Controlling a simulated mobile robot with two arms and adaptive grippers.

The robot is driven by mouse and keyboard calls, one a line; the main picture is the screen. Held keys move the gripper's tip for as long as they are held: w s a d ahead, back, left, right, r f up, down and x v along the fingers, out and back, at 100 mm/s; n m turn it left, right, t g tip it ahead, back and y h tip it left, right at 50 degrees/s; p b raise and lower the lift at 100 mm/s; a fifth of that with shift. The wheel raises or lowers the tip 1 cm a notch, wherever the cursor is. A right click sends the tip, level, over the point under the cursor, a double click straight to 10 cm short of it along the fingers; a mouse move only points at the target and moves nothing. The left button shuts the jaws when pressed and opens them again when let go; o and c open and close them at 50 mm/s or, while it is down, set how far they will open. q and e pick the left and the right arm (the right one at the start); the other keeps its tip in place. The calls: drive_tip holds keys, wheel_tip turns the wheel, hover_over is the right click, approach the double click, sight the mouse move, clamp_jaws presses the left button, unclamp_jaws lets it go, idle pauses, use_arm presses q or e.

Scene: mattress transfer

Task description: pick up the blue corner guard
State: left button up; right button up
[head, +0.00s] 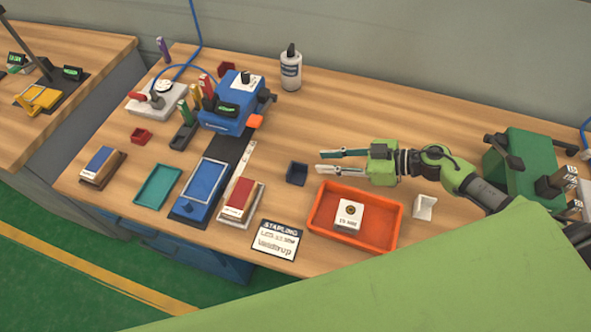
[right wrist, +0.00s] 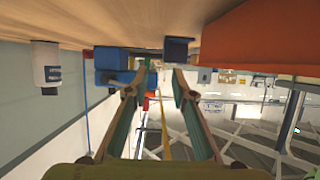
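The blue corner guard (head: 297,174) is a small dark blue piece on the wooden workbench, left of the orange tray. It also shows in the right wrist view (right wrist: 178,48) at the top, just beyond the fingertips. My right gripper (head: 319,161) comes in from the right, with its fingers pointing left toward the guard. In the right wrist view the two fingers (right wrist: 159,70) are spread apart with nothing between them. The guard and the fingertips look close but apart. My left gripper is not in view.
An orange tray (head: 320,236) holding a white labelled block (head: 348,214) stands just right of the guard. A white corner guard (head: 425,207) lies right of the tray. A blue machine (head: 229,112) and a white bottle (head: 291,70) stand farther back. Bare wood lies behind the gripper.

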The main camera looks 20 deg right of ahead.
sight(305, 165)
drive_tip(key=shift+s+p+x, duration=0.2)
drive_tip(key=shift+p+x, duration=0.1)
drive_tip(key=shift+x, duration=1.2)
drive_tip(key=shift+s+p+x, duration=0.15)
drive_tip(key=shift+p+x, duration=0.15)
drive_tip(key=shift+x, duration=1.15)
drive_tip(key=shift+a+f, duration=0.1)
drive_tip(key=shift+a, duration=0.05)
clamp_jaws()
